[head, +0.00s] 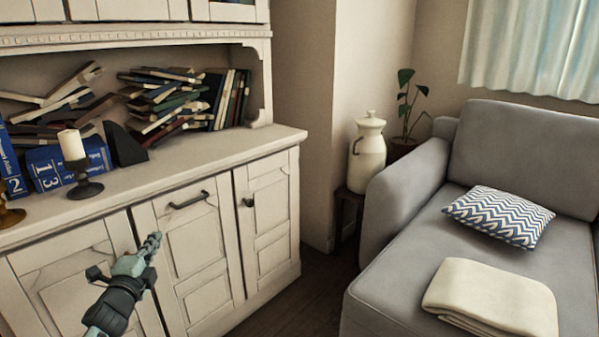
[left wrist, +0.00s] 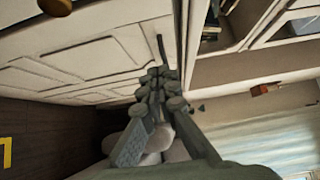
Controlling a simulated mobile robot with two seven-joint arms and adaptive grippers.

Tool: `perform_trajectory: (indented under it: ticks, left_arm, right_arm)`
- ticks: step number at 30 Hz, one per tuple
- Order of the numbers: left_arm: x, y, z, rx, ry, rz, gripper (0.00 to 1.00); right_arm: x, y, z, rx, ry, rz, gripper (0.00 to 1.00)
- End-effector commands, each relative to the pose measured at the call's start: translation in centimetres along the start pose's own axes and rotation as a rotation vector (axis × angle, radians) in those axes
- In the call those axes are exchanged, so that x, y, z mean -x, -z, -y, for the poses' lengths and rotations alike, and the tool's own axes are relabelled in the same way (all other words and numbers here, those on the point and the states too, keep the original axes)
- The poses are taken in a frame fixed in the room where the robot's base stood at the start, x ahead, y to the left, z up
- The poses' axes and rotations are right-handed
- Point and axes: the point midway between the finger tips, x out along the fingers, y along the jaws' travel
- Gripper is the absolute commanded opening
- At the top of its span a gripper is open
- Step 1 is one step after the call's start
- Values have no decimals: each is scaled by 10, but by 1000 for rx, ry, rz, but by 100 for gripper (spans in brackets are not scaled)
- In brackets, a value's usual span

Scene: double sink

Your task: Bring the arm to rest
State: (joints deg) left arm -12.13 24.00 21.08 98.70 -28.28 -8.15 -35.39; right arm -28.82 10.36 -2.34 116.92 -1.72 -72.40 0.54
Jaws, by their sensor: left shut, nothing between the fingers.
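My left gripper (head: 151,246) is in the lower left of the head view, in front of the white cabinet (head: 269,222). Its fingers point up and to the right, toward the cabinet's door fronts, below the countertop. In the left wrist view the gripper (left wrist: 160,76) shows its two fingers closed together at the tips, with nothing held between them. I cannot tell from the pictures whether it touches the cabinet. My right gripper is in neither view.
Books, a candle holder (head: 84,180) and a bookend stand on the cabinet top. A grey sofa (head: 405,195) with a patterned cushion (head: 498,215) and a folded blanket (head: 490,295) is on the right. A white jug (head: 367,155) stands on a stool beside it. Dark floor (head: 318,290) between is clear.

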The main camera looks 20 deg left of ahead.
Motion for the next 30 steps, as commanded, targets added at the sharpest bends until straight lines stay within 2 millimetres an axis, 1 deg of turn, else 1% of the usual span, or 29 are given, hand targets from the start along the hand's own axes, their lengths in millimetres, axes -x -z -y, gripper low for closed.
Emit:
perform_trajectory:
  ticks: [2, 4, 5, 8, 9, 11, 12, 14, 15, 17, 18, 20, 21, 24, 27, 30]
  left_arm:
    - [2, 2, -5, 14, -13, 4, 0]
    - [8, 6, -20, 61, -54, 20, 0]
    - [13, 9, -30, 94, -82, 32, 0]
    - [39, 26, -76, 247, -219, 94, 0]
    - [54, 35, -99, 321, -289, 128, 0]
    - [82, 51, -132, 429, -399, 185, 0]
    - [101, 61, -153, 496, -472, 226, 0]
    - [134, 78, -182, 588, -581, 290, 0]
    - [156, 90, -200, 642, -654, 333, 0]
    - [191, 106, -221, 713, -757, 400, 0]
    - [214, 118, -233, 753, -822, 442, 0]
    - [246, 132, -248, 801, -910, 503, 0]
    - [265, 141, -254, 827, -961, 539, 0]
    - [303, 157, -265, 867, -1060, 612, 0]
    - [325, 166, -270, 887, -1117, 656, 0]
    - [332, 169, -271, 893, -1134, 670, 0]
  right_arm:
    - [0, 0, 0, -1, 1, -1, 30]
    - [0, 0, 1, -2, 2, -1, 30]
    - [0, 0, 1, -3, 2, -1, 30]
    - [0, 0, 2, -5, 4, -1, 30]
    - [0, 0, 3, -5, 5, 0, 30]
    - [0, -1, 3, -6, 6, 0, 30]
    - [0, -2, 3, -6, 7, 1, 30]
    - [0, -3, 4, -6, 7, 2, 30]
    - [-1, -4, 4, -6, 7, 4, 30]
    - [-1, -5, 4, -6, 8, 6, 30]
    - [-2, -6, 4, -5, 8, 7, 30]
    - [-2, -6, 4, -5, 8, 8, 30]
    - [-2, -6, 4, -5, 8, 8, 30]
    - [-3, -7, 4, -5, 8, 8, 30]
    - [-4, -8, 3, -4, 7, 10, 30]
    - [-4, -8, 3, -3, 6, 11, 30]
